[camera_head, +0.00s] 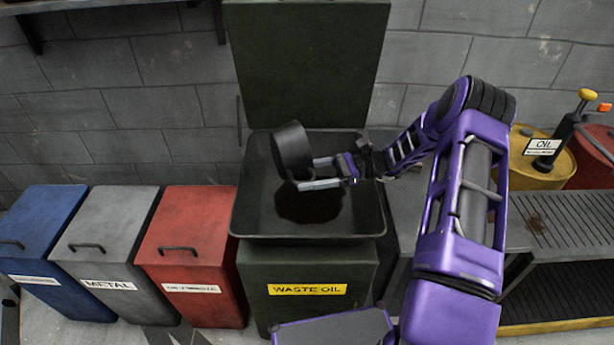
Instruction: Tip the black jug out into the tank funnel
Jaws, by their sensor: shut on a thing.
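The black jug (292,150) is tilted over the tank funnel, left of its middle. My gripper (305,174) reaches in from the right and is shut on the jug's lower right side. The funnel (260,238) is a wide dark square basin on top of the green waste oil tank (310,307), which has a yellow "WASTE OIL" label. A dark, near-black patch (308,208) lies in the funnel below the jug and gripper. I cannot tell whether it is liquid or the drain opening. The inside of the jug is hidden, and no stream shows.
A raised green lid (306,60) stands behind the funnel. Blue (42,230), grey (104,235) and red (193,240) bins stand to the left. A yellow oil drum (535,165) with a pump and a slatted bench (570,225) are at the right.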

